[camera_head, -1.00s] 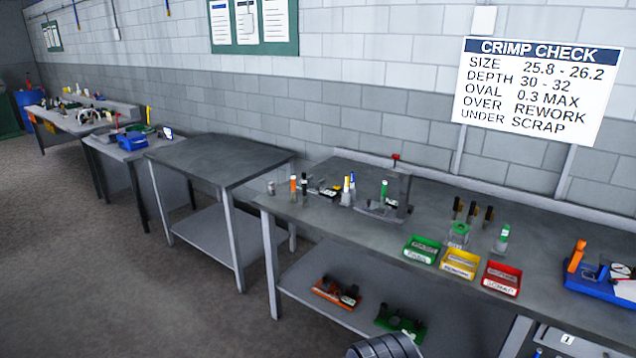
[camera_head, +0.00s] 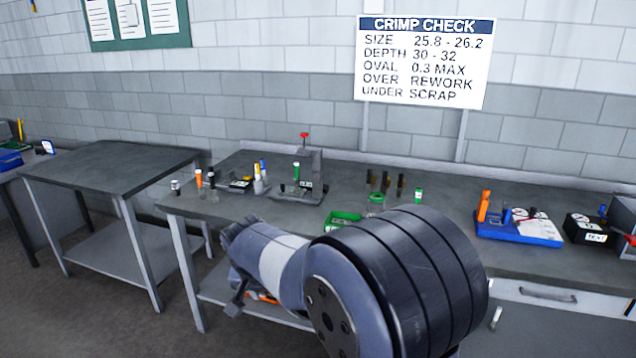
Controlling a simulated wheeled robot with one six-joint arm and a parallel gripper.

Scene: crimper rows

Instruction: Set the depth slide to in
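A grey bench fixture (camera_head: 312,172) with an upright block and a red knob on top stands on the long workbench (camera_head: 225,208). A green-topped vial stands at its front. A blue tray (camera_head: 520,233) with an orange-handled tool and white cards lies farther right. I cannot make out a depth slide or its setting at this size. My arm crosses the lower middle of the view, in front of the bench. Part of my gripper (camera_head: 237,298) seems to show at the arm's left end, below the bench top's front edge. Its fingers are not clear, and it touches nothing that I can see.
A green bin (camera_head: 342,219) shows partly behind my arm, which hides the bench front there. Vials and bottles stand left of the fixture. A black box (camera_head: 590,231) stands at right. The table (camera_head: 105,168) at left is bare. A CRIMP CHECK sign (camera_head: 425,62) stands behind.

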